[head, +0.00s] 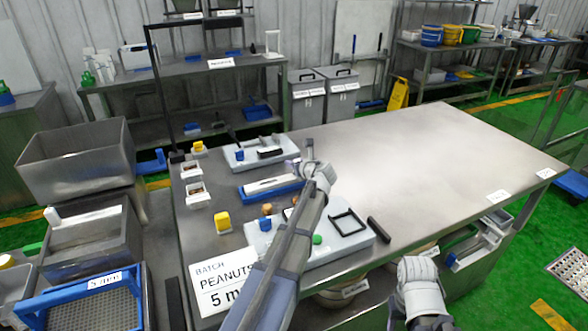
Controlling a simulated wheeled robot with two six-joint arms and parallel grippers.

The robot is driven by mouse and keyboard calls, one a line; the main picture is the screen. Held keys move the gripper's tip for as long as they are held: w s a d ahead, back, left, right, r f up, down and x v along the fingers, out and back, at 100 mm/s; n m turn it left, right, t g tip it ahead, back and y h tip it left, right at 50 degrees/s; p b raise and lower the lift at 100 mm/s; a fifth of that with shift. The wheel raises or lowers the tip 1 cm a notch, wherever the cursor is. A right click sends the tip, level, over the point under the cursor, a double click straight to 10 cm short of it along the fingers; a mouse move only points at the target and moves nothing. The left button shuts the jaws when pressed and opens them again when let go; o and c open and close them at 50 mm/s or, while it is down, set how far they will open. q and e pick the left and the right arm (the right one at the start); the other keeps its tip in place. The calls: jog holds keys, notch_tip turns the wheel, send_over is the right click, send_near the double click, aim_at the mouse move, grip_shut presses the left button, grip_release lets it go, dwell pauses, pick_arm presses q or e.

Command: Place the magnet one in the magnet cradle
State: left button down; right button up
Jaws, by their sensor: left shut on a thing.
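My left gripper (309,158) is over the left part of the steel table, just right of a blue tray. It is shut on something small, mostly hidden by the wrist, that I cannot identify. The blue tray (256,196) holds a pale silver bar (272,184). I cannot tell whether this tray is the magnet cradle or the bar a magnet. A grey-white board (231,160) with small blue and black items lies behind. A second such board (347,247) lies in front, partly covered by my left arm. My right arm shows at the lower right; its fingers are not visible.
The steel table (430,150) is clear on its right half. Yellow blocks (222,221) and small white containers (197,195) stand along its left side. A black bar (379,229) lies beside the front board. Steel bins (75,160) stand left of the table.

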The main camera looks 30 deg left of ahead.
pick_arm(q)
jog(key=shift+f, duration=0.15)
jog(key=c, duration=0.6)
grip_release()
jog(key=shift+r, duration=0.2)
jog(key=p+v, duration=0.4)
jog(key=v, duration=0.8)
jog(key=shift+p, duration=0.4)
jog(key=shift+s, duration=0.1)
